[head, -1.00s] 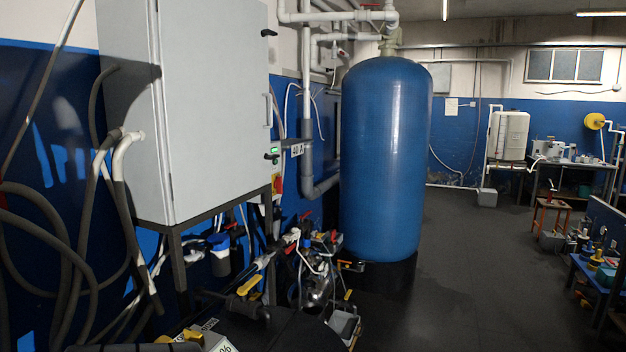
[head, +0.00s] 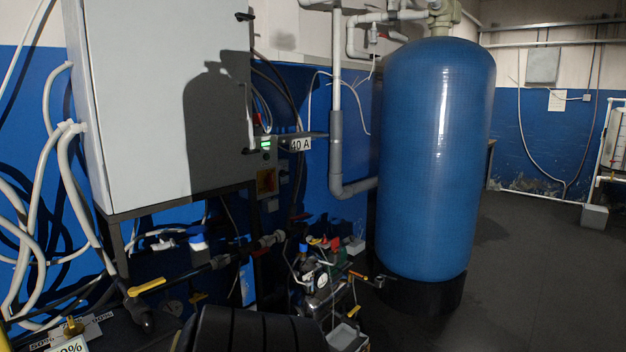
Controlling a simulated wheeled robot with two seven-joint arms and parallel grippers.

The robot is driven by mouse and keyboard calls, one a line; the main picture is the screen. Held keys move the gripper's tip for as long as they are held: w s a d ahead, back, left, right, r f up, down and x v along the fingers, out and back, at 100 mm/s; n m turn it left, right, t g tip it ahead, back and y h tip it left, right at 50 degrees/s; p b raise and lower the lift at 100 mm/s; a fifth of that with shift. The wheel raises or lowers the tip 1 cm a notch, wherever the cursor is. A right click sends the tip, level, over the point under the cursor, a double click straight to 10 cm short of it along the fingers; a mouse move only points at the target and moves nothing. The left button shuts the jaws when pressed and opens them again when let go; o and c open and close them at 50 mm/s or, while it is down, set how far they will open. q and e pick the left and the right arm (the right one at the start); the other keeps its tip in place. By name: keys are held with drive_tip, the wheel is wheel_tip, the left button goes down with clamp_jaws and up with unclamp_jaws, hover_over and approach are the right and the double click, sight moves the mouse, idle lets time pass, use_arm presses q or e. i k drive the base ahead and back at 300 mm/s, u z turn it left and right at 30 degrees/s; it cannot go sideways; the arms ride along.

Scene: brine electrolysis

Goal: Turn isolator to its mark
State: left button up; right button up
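The grey cabinet (head: 150,100) stands at left, with pale hoses (head: 67,165) beside it. Pipes with a yellow-handled valve (head: 147,286) and a cluster of fittings (head: 320,270) lie low in front. A blue tank (head: 435,160) stands right of centre. Dark floor (head: 530,270) is open at right.

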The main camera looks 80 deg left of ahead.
sight(269, 181)
drive_tip(key=u, duration=1.8)
drive_tip(key=i, duration=2.45)
drive_tip(key=u, duration=2.25)
drive_tip(key=i, duration=0.6)
drive_tip(key=u, duration=0.05)
